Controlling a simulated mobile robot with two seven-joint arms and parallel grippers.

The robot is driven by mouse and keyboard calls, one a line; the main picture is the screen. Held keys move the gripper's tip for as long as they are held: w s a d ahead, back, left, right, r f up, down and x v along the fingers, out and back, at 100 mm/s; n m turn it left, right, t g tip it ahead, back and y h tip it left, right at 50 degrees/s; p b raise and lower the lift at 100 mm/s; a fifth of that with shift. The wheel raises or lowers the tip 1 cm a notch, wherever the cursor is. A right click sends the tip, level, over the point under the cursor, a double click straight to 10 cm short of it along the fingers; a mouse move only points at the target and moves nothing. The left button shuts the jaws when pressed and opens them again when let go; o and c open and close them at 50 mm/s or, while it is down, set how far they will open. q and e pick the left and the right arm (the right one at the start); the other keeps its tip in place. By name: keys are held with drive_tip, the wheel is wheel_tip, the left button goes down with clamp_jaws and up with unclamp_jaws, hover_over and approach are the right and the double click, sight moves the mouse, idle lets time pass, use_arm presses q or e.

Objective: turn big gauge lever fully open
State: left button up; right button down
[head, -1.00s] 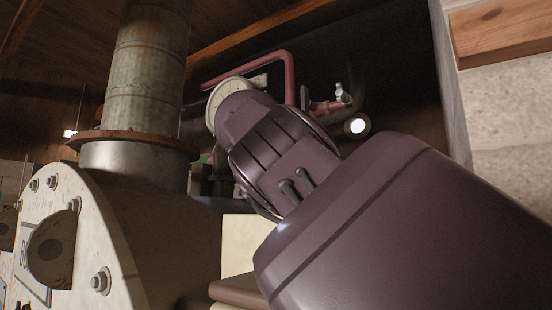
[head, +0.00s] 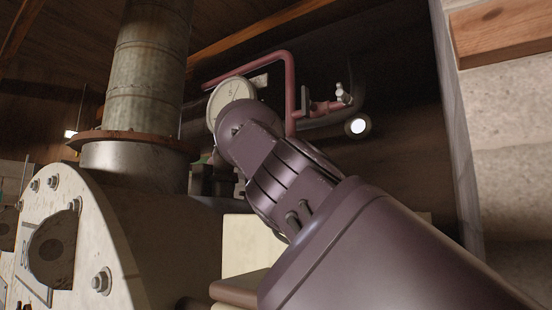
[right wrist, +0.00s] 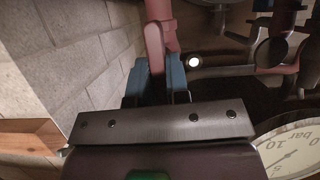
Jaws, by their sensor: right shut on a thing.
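The big round gauge (head: 232,97), with a white dial, stands behind my right wrist in the head view, its lower part covered. It also shows at the lower right of the right wrist view (right wrist: 291,152), marked in bar. My right gripper (right wrist: 156,78) is shut on a dull red lever (right wrist: 156,42), which runs up from between its blue fingers. In the head view my right arm hides the fingers and the held part of the lever. My left gripper is not in view.
A red pipe (head: 289,90) bends down beside the gauge, with a small pale-handled valve (head: 343,94) to its right. The boiler (head: 80,235) and its metal chimney (head: 148,70) stand at left. A block wall (head: 515,110) bounds the right.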

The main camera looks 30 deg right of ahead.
drive_tip(key=shift+r, duration=0.1)
drive_tip(key=c, duration=1.1)
unclamp_jaws()
drive_tip(key=b+v, duration=0.1)
drive_tip(key=v, duration=0.9)
drive_tip(key=shift+s+a+r, duration=0.1)
drive_tip(key=shift+s+a, duration=0.05)
drive_tip(key=shift+a, duration=0.25)
